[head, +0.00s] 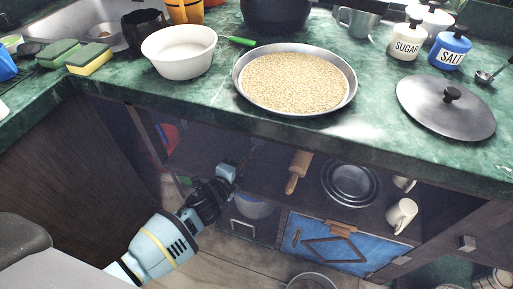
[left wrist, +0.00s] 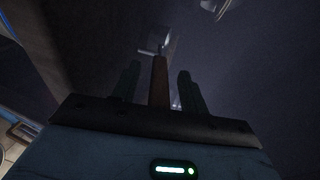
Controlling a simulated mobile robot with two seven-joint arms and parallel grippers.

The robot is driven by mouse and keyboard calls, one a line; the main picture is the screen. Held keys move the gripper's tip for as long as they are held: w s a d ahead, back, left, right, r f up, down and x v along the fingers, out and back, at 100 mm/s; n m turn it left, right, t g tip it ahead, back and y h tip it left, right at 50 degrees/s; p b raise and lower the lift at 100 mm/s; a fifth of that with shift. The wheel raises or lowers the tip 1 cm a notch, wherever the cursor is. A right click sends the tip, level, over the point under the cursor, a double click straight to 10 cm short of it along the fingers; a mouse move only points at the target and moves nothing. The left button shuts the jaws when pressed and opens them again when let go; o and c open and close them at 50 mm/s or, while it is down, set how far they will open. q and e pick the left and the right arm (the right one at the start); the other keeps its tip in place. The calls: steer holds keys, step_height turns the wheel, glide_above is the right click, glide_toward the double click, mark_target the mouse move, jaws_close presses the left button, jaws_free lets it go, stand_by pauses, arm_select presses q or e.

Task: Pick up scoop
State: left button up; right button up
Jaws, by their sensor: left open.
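My left gripper (head: 226,174) reaches into the dark open shelf space under the counter in the head view. In the left wrist view the gripper (left wrist: 160,75) is open. A brown handle (left wrist: 159,85) stands upright in the picture between its two fingers, with a gap on each side. A pale metallic piece (left wrist: 154,48) shows at the far end of the handle. This may be the scoop, but it is too dark to be sure. In the head view this handle cannot be made out. My right gripper is not in view.
The green counter (head: 200,98) edge lies above my left arm. A pan of grain (head: 295,82), a white bowl (head: 179,51) and a lid (head: 446,107) stand on it. On the shelf are a rolling pin (head: 298,172), dark bowls (head: 350,184) and a mug (head: 401,215).

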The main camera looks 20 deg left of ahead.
arm_select(q)
steer(key=shift+w+d+f, duration=0.1)
steer(key=shift+w+f, duration=0.1)
steer(key=shift+w, duration=0.4)
steer(key=shift+c, duration=0.4)
jaws_close()
